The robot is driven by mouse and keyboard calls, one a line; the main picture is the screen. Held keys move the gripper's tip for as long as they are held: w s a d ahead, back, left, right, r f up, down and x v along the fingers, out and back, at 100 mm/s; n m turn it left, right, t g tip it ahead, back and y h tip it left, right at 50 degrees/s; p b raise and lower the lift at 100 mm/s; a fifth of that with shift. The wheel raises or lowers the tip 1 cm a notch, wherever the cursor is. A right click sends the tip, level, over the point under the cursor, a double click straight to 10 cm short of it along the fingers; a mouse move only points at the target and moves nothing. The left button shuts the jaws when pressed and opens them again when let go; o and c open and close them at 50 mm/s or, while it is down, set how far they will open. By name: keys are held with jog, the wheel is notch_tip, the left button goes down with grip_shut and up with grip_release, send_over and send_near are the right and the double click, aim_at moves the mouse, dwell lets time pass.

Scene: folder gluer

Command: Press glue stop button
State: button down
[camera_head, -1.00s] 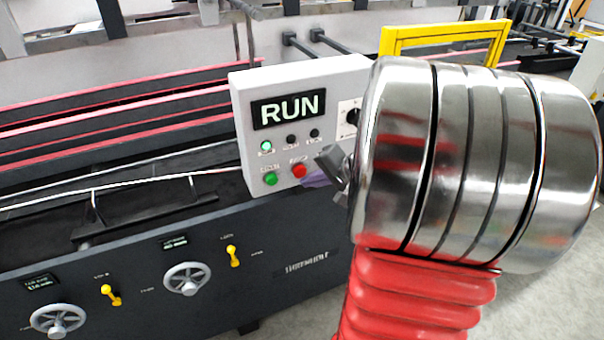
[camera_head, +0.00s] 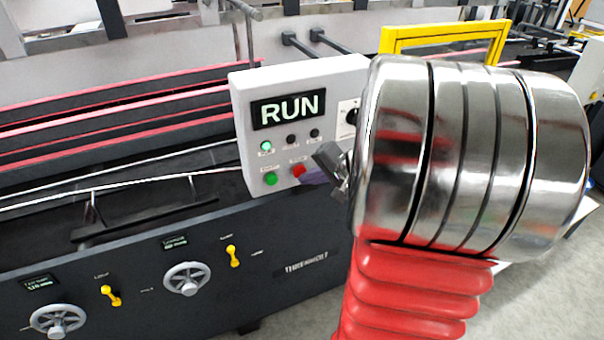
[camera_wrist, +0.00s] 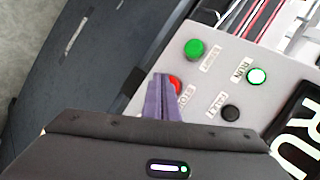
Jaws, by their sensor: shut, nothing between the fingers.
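The control panel (camera_head: 243,115) is a light grey box with a display (camera_head: 288,108) reading RUN. Its red stop button (camera_head: 298,170) sits at the lower middle, right of a green button (camera_head: 270,178). In the wrist view the red button (camera_wrist: 175,84) is partly hidden behind my gripper (camera_wrist: 162,78), whose purple-grey fingers are shut and empty. The green button (camera_wrist: 194,48) is clear there. In the head view my gripper (camera_head: 306,178) is at the red button's lower right; whether it touches the button I cannot tell.
Handwheels (camera_head: 187,279) and yellow levers (camera_head: 233,256) are on the machine's front. A yellow frame (camera_head: 445,32) stands behind.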

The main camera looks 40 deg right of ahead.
jog(key=shift+w+d, duration=0.15)
jog(key=shift+w, duration=0.25)
dwell(0.6)
jog(key=shift+s, duration=0.1)
jog(key=shift+s+a, duration=0.3)
jog(key=shift+s, duration=0.5)
jog(key=s, duration=0.2)
jog(key=s+a, duration=0.1)
jog(key=s, duration=0.1)
jog(key=shift+s+a, duration=0.2)
jog(key=shift+s, duration=0.2)
dwell(0.4)
jog(key=shift+a, duration=0.1)
dwell(0.6)
